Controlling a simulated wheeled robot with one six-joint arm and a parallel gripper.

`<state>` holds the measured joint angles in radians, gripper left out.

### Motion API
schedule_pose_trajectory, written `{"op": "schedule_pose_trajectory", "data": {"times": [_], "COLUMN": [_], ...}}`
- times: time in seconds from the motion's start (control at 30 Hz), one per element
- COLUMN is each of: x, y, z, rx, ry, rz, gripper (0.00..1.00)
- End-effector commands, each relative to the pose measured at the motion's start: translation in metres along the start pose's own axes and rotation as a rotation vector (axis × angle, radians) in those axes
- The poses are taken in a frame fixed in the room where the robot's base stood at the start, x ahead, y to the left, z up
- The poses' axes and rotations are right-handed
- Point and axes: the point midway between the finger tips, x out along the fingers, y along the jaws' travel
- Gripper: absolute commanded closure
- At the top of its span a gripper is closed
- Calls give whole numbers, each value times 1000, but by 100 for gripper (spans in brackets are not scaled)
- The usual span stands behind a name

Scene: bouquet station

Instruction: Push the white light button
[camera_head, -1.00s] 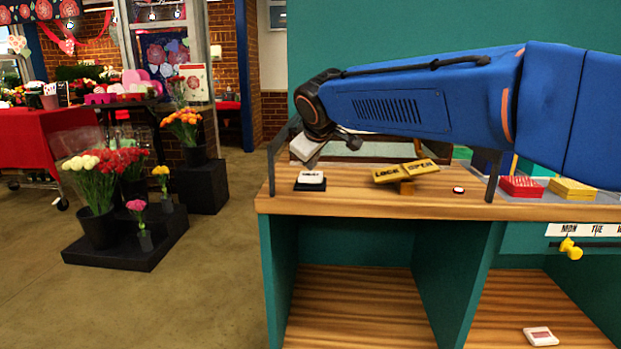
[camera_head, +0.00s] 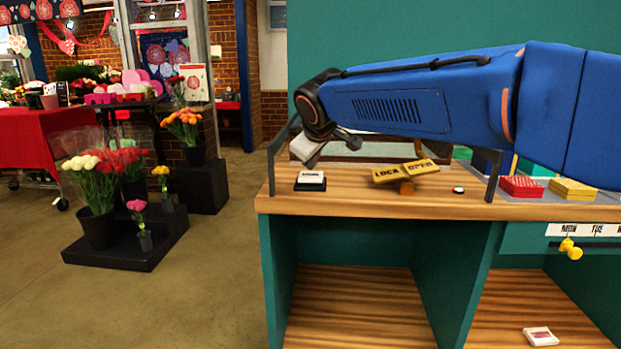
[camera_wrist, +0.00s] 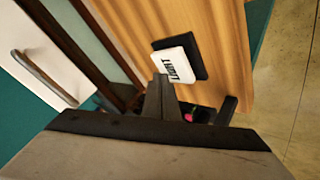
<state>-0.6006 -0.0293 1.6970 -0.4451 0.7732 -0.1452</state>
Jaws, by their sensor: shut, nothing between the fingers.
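The white light button (camera_head: 311,177) sits on a black base at the left end of the wooden counter. In the wrist view the button (camera_wrist: 178,58) shows the word LIGHT, with its black base along one side. My gripper (camera_wrist: 161,80) is shut and empty, its fingertips overlapping the button's near edge in the wrist view. I cannot tell whether they touch it. In the head view the pale end of my arm is just above the button, and the fingertips are not clear there.
A yellow LOCK/OPEN rocker (camera_head: 405,172) stands right of the button, then a small round button (camera_head: 458,190). Red (camera_head: 522,187) and yellow (camera_head: 573,188) blocks lie farther right. A dark metal frame post (camera_head: 272,168) rises at the counter's left end.

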Motion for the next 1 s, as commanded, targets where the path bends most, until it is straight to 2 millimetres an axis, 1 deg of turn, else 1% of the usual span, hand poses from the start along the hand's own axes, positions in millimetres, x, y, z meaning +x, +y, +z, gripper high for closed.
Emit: {"op": "schedule_pose_trajectory", "data": {"times": [1.0], "x": [6], "y": [-5], "z": [5], "rx": [0], "ry": [0], "rz": [0], "gripper": [100]}}
